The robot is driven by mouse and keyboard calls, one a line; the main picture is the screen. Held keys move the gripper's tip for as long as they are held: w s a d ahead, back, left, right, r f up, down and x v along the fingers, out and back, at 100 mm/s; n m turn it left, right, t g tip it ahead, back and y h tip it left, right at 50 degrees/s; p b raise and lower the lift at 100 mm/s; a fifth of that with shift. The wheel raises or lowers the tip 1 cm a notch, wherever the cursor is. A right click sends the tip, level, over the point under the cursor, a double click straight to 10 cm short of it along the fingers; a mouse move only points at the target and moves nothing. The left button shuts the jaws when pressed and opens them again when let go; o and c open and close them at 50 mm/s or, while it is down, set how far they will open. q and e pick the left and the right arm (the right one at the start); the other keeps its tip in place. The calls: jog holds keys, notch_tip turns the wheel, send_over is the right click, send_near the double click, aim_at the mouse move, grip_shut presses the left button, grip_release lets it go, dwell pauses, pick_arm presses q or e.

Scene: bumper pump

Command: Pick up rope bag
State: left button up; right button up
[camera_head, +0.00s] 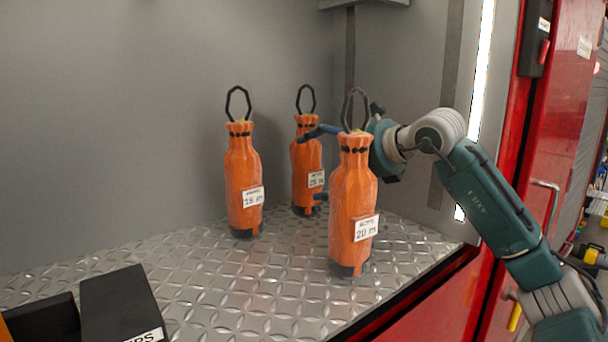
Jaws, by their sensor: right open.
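Three orange rope bags with black loops and white labels stand upright on the metal shelf: the left rope bag (243,185), the rear rope bag (305,170) and the front rope bag (350,200). The front label reads 20 m; the left one seems to read 15 m. My right gripper (319,164) comes in from the right, behind the front bag. Its blue fingers are spread and point left, the upper one crossing in front of the rear bag's neck. The front bag hides much of the gripper; I cannot tell whether it touches either bag. My left gripper is not visible.
The diamond-plate shelf (235,290) is bare between the bags and a black box (120,303) at lower left. Grey walls close the back and right. The shelf's red front edge (420,299) runs below my right arm. A red door (570,130) is at right.

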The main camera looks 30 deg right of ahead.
aim_at(302, 185)
notch_tip(302, 185, down, 4)
jog(key=shift+r, duration=0.2)
jog(key=shift+w+f, duration=0.1)
jog(key=shift+w, duration=0.1)
jog(key=shift+w+a+f, duration=0.15)
jog(key=shift+w, duration=0.4)
jog(key=p+x, duration=0.3)
jog(key=x, duration=0.3)
jog(key=shift+w+f, duration=0.1)
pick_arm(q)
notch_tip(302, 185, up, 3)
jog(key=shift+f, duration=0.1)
